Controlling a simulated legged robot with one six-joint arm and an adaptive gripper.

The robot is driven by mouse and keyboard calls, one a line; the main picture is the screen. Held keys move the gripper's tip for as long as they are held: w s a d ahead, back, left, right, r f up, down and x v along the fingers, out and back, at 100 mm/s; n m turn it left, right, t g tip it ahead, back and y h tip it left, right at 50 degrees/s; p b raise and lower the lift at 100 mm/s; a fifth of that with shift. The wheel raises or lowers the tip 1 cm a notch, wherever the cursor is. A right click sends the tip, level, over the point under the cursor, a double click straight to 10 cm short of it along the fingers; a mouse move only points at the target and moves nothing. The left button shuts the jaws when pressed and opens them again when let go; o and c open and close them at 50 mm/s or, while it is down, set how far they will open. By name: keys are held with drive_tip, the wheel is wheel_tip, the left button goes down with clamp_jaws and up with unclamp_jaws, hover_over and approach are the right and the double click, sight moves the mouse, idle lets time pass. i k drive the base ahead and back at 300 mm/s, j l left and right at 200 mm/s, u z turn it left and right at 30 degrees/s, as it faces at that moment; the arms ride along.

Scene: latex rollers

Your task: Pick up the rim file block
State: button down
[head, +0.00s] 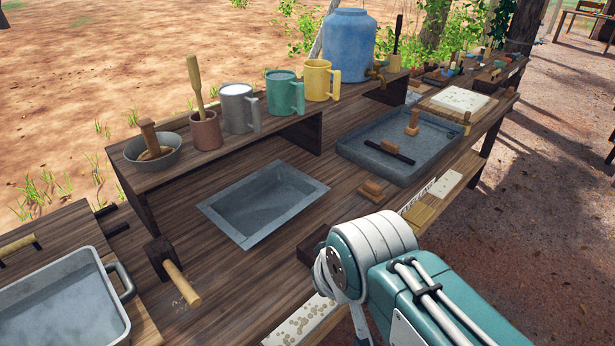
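I cannot tell for certain which piece is the rim file block. A small brown wooden block with a raised top (372,191) sits on the bench near its front edge, in front of the grey tray. A dark bar with a small wooden grip (389,152) lies in the tray (352,152). A wooden stamp-like piece with an upright handle (412,122) stands farther back in the same tray. My arm shows at the lower middle, in front of the bench. My gripper is out of the picture, so its fingers and anything in them are hidden.
A sunken metal basin (265,204) is left of the small block. A raised shelf (160,178) behind holds mugs, a bowl and a blue water container (348,44). A mallet (172,272) and a metal pan (70,305) are at the left. Bare bench lies around the basin.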

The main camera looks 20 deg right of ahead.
sight(370, 190)
drive_tip(key=i+l, duration=0.15)
drive_tip(key=l, duration=0.25)
drive_tip(key=i+l, duration=0.15)
drive_tip(key=l, duration=0.2)
drive_tip(key=i+l, duration=0.15)
drive_tip(key=l, duration=0.25)
drive_tip(key=i+l, duration=0.1)
drive_tip(key=l, duration=0.3)
drive_tip(key=i+l, duration=0.15)
drive_tip(key=l, duration=0.2)
